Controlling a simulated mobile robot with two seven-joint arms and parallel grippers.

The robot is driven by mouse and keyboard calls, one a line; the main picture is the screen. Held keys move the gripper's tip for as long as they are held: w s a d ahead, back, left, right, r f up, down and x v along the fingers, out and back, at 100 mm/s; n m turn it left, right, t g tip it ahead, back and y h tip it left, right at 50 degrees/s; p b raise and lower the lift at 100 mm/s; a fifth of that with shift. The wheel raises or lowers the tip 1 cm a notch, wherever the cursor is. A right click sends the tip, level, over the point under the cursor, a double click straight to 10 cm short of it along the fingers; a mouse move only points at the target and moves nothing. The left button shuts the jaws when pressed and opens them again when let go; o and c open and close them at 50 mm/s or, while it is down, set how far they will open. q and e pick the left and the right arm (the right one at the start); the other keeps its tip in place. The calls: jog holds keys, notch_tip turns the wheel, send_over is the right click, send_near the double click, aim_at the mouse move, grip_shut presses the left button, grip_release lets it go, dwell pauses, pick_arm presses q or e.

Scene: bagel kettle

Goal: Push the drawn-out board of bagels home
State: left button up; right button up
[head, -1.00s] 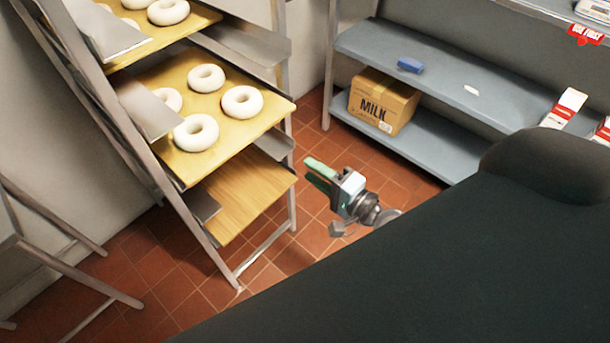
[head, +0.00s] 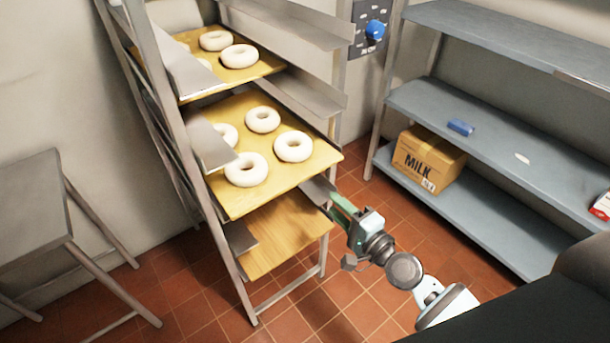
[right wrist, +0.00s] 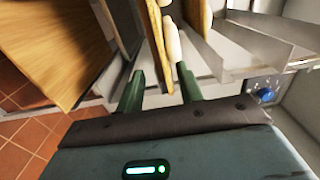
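A wooden board (head: 308,172) with several white bagels (head: 293,146) rests in the middle of a metal rack (head: 180,130) and juts out of its front. An upper board (head: 262,68) also carries bagels. A lower board (head: 285,235) is bare. My right gripper (head: 337,207) is just below and right of the bagel board's front right corner. In the right wrist view, its two green fingers (right wrist: 158,90) stand apart and look open. Board edges (right wrist: 157,45) and bagels (right wrist: 172,42) show beyond them; I cannot tell whether they touch. My left gripper is not in view.
Grey shelves (head: 480,200) stand at the right with a milk carton box (head: 428,160) and a blue item (head: 460,127). A grey table (head: 30,205) is at the left. Rack side rails (head: 300,95) jut near the boards. Tiled floor (head: 200,310) is clear in front.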

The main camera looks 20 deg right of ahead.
aim_at(307, 178)
jog(key=x, duration=0.7)
jog(key=shift+f, duration=0.1)
jog(key=shift+b+x, duration=0.5)
jog(key=shift+x, duration=2.6)
grip_shut()
jog(key=shift+w, duration=0.15)
